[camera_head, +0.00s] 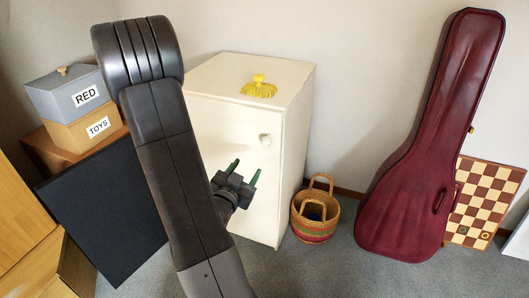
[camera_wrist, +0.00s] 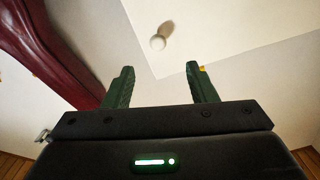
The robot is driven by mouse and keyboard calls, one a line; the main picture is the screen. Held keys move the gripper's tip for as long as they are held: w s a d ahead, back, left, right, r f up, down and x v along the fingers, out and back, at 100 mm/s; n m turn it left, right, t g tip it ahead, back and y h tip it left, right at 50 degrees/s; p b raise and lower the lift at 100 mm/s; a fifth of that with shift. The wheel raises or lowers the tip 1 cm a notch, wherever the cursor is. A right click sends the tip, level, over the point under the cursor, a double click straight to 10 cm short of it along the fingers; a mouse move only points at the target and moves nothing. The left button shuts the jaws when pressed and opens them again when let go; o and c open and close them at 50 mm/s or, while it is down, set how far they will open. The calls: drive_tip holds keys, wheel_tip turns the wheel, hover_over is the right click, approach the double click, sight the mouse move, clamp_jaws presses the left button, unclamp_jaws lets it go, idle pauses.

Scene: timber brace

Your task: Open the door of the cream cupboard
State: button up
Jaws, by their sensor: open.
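The cream cupboard (camera_head: 300,110) stands against the back wall in the head view, its door (camera_head: 255,190) looking shut. A round cream knob (camera_head: 265,139) sits high on the door's right side. The knob also shows in the wrist view (camera_wrist: 158,43), ahead of the fingers and casting a shadow on the door. My gripper (camera_head: 245,170) is open and empty, in front of the door and a little below and left of the knob in the head view. In the wrist view my gripper (camera_wrist: 161,85) has its two green fingers apart, with the knob beyond their tips. My arm hides the door's left part.
A yellow object (camera_head: 258,88) lies on the cupboard top. A woven basket (camera_head: 315,214) stands on the floor just right of the cupboard. A dark red guitar case (camera_head: 420,170) and a checkerboard (camera_head: 486,200) lean at the right. Boxes (camera_head: 70,95) and a dark panel (camera_head: 105,210) stand at the left.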

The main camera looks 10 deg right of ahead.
sight(265, 143)
drive_tip(key=x, duration=1.3)
drive_tip(key=shift+w+d+r, duration=0.1)
drive_tip(key=shift+d+r, duration=0.15)
drive_tip(key=shift+d, duration=0.15)
clamp_jaws()
